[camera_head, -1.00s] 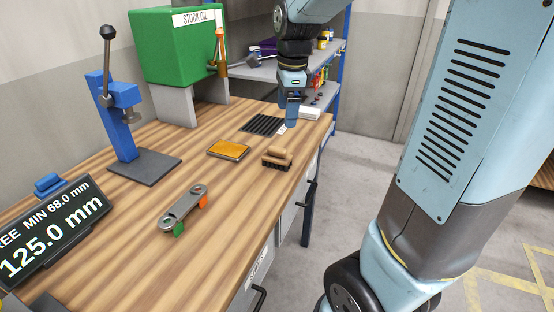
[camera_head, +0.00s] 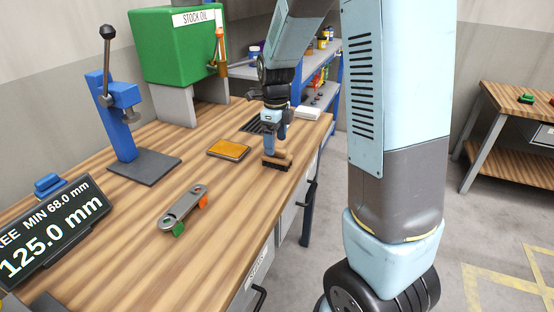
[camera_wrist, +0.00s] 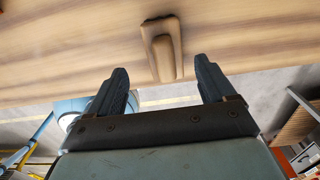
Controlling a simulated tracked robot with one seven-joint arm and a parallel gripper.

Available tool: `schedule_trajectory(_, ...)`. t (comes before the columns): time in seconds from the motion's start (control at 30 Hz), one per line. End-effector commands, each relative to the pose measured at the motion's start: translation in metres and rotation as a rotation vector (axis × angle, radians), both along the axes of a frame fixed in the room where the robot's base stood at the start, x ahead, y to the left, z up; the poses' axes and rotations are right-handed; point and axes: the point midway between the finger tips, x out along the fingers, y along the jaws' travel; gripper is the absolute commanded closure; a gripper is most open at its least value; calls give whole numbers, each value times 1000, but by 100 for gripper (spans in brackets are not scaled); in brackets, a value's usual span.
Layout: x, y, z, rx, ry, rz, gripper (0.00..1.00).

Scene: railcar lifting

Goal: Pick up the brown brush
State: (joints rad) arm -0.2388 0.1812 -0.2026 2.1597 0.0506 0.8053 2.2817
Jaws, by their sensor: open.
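The brown brush (camera_head: 277,161) lies on the wooden workbench (camera_head: 160,226) near its right edge, its wooden handle up and dark bristles down. My gripper (camera_head: 276,148) is just above and at the brush in the head view, partly covering its handle. In the wrist view the brush (camera_wrist: 162,48) shows ahead of my gripper (camera_wrist: 160,82), between the lines of its two fingers. The fingers are wide apart with nothing between them. The brush looks apart from both fingers there.
An orange-topped pad (camera_head: 229,149) lies left of the brush. A grey link with green and orange ends (camera_head: 183,209) lies nearer. A black ribbed mat (camera_head: 257,125) and a white block (camera_head: 307,112) lie behind. A blue press (camera_head: 124,122) stands left, by a green oil tank (camera_head: 180,55).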

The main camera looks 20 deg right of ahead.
Motion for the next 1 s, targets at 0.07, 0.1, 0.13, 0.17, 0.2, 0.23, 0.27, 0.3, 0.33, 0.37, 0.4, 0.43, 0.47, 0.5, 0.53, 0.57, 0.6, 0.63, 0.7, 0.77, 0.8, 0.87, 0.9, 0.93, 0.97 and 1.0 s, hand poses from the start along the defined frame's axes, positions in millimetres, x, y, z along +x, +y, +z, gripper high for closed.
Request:
schedule_trajectory(0.07, 0, 0, -8, -1, 2, 0, 17)
schedule_trajectory(0.1, 0, 0, -10, -1, 1, 0, 17)
schedule_trajectory(0.13, 0, 0, -11, 0, 0, 0, 17)
schedule_trajectory(0.17, 0, 0, -12, 0, 0, 0, 17)
schedule_trajectory(0.2, 0, 0, -13, 0, 0, 0, 17)
schedule_trajectory(0.23, 0, -1, -15, -1, 1, 0, 17)
schedule_trajectory(0.27, 0, -1, -17, -1, 1, 0, 17)
schedule_trajectory(0.3, 1, -2, -22, -1, 2, 0, 17)
schedule_trajectory(0.33, 1, -3, -25, -1, 2, -1, 17)
schedule_trajectory(0.37, 2, -3, -30, -1, 3, -1, 17)
schedule_trajectory(0.4, 2, -5, -36, -1, 3, -1, 17)
schedule_trajectory(0.43, 3, -5, -40, -1, 3, -1, 17)
schedule_trajectory(0.47, 4, -6, -44, -1, 3, -1, 17)
schedule_trajectory(0.5, 4, -6, -49, 0, 4, 0, 17)
schedule_trajectory(0.53, 4, -6, -52, 0, 3, 0, 17)
schedule_trajectory(0.57, 4, -6, -55, 0, 1, 0, 17)
schedule_trajectory(0.6, 4, -6, -59, 0, 1, 0, 17)
schedule_trajectory(0.63, 4, -5, -61, 0, 1, 0, 17)
schedule_trajectory(0.7, 4, -5, -64, 0, 0, 0, 17)
schedule_trajectory(0.77, 4, -5, -65, 0, 0, 0, 17)
schedule_trajectory(0.8, 4, -5, -65, 0, -1, 0, 17)
schedule_trajectory(0.87, 4, -5, -65, 0, -1, 0, 17)
schedule_trajectory(0.9, 4, -5, -65, -1, -1, 0, 17)
schedule_trajectory(0.93, 4, -5, -65, -1, -1, 0, 17)
schedule_trajectory(0.97, 4, -5, -64, -1, -1, 0, 19)
schedule_trajectory(1.0, 4, -5, -64, -1, -1, 0, 23)
